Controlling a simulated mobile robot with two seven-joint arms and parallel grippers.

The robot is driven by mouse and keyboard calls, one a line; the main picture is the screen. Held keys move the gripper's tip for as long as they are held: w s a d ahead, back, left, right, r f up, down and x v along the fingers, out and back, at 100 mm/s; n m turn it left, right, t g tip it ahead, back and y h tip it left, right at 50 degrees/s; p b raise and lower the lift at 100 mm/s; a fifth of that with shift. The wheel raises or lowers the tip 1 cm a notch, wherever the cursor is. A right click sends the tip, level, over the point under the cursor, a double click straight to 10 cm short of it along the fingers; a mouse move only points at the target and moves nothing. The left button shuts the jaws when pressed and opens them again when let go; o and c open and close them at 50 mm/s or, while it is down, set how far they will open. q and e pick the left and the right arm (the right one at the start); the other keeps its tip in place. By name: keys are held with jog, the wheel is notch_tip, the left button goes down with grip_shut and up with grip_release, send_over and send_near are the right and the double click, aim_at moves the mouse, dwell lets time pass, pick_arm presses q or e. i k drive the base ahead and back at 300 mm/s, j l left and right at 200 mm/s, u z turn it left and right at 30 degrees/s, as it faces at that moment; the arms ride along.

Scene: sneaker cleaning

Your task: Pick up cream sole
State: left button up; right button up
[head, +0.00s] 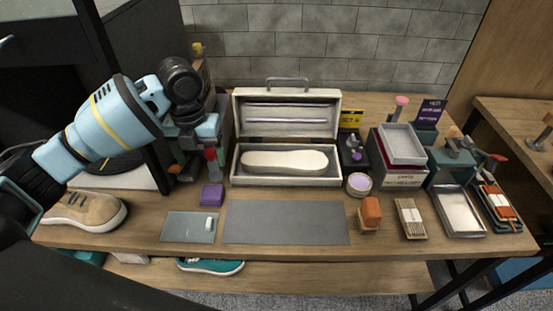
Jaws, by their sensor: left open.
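The cream sole (284,161) lies flat, lengthwise from left to right, in the lower part of an open light metal case (333,183). The case's lid stands up at the back with a handle on top. My left gripper (197,137) is open, to the left of the case and apart from the sole. It points down over the clutter at the back left, and its fingertips are hard to make out there. My right gripper is not in view.
A grey mat (285,222) lies clear in front of the case. Around it are a purple block (212,195), an orange-topped brush (371,211), a round tin (359,184) and a metal tray (460,212). A tan sneaker (85,209) stands at left. A brick wall closes the back.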

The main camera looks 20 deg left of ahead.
aim_at(312, 164)
jog(key=i+l+u, duration=0.1)
jog(key=l, duration=0.2)
jog(key=i+l+u, duration=0.25)
jog(key=i+l, duration=0.15)
jog(key=l, duration=0.25)
jog(key=i+l+u, duration=0.15)
jog(key=l, duration=0.2)
jog(key=l+u, duration=0.1)
jog(key=l, duration=0.25)
jog(key=i, duration=0.05)
